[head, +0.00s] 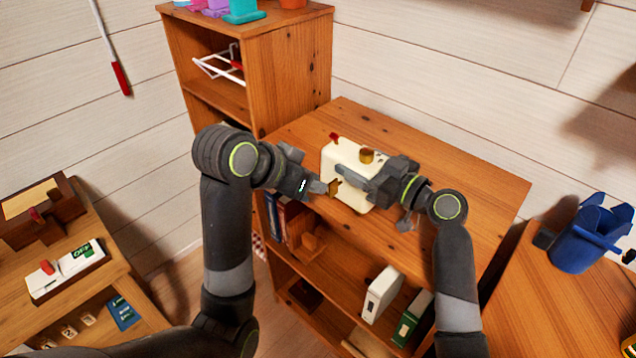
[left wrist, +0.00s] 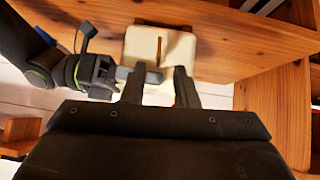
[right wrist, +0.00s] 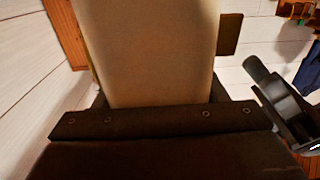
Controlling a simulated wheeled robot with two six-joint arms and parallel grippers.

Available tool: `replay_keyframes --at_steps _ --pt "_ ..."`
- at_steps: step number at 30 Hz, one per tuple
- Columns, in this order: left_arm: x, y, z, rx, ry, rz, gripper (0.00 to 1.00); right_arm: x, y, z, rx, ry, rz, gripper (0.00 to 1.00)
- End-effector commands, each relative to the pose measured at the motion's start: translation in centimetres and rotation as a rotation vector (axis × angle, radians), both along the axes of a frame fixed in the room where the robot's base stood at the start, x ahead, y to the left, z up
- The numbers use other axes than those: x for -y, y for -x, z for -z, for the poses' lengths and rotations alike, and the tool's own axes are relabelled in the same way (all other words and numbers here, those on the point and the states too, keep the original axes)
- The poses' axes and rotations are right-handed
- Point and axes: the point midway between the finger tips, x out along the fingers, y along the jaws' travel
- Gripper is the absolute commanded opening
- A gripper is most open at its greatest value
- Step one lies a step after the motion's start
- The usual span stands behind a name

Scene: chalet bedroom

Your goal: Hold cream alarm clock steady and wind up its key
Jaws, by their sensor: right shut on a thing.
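The cream alarm clock (head: 341,158) stands on the top board of the wooden shelf. It has a red knob and a round brown-gold knob on top. My right gripper (head: 364,181) is shut on the clock's body from the right; the clock (right wrist: 150,50) fills the right wrist view between its fingers. The brown key (head: 335,187) sticks out of the clock's side facing my left gripper (head: 318,187). In the left wrist view the key (left wrist: 159,49) stands upright, edge-on, just beyond and between the tips of my open left gripper (left wrist: 156,72). Nothing is held there.
The shelf top (head: 450,185) is clear to the right of the clock. A taller wooden cabinet (head: 290,70) rises behind on the left. Books (head: 382,293) stand on the shelf below. A blue bin (head: 590,235) stands on the right table; a low desk (head: 100,275) is at the left.

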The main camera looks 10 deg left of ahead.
Motion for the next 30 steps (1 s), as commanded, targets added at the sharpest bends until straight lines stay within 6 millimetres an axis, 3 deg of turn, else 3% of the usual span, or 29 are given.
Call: replay_keyframes --at_steps 8,14,15,24,30 --pt "-0.1 0.2 -0.3 0.000 0.001 0.001 0.27 0.0 0.0 0.0 0.001 0.001 0.000 0.29" --pt "0.0 0.0 0.2 -0.015 0.009 0.017 0.03 0.0 0.0 0.0 0.001 0.001 0.000 0.29" --pt "0.0 -0.1 0.5 -0.025 0.015 0.029 0.00 0.0 0.0 0.0 0.001 0.001 0.000 0.29" --pt "0.7 -1.0 4.5 -0.210 0.184 0.173 0.00 0.0 0.0 0.0 0.001 0.001 0.000 0.29" --pt "0.0 -1.2 6.5 -0.379 0.370 0.223 0.00 0.0 0.0 0.0 0.001 0.001 0.000 0.29"
